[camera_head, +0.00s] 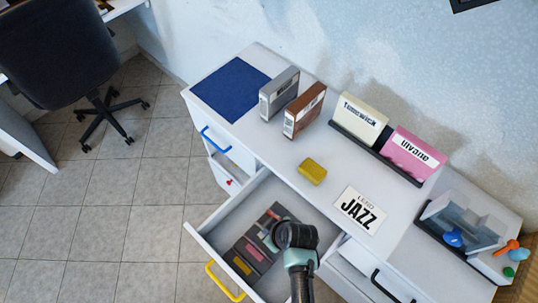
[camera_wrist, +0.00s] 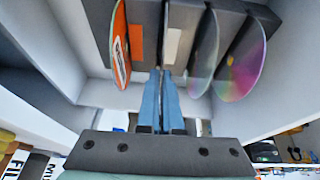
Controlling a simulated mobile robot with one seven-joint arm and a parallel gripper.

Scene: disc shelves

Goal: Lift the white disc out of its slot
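My gripper (camera_head: 295,235) reaches down into the open drawer, over the dark rack. In the wrist view its two blue fingers (camera_wrist: 163,75) lie close together, pointing at the rack, with a narrow gap between them. A pale label (camera_wrist: 173,45) shows on the rack just right of the fingertips. A thin upright edge shows at the fingertips; I cannot tell whether it is the white disc or whether the fingers touch it. My arm and gripper hide much of the rack in the head view.
In the wrist view an orange disc (camera_wrist: 121,45) stands left of the fingers; a shiny rainbow disc (camera_wrist: 241,60) stands to the right. The drawer (camera_head: 215,250) has walls close around. On the cabinet top are a yellow block (camera_head: 312,171) and a JAZZ card (camera_head: 360,210).

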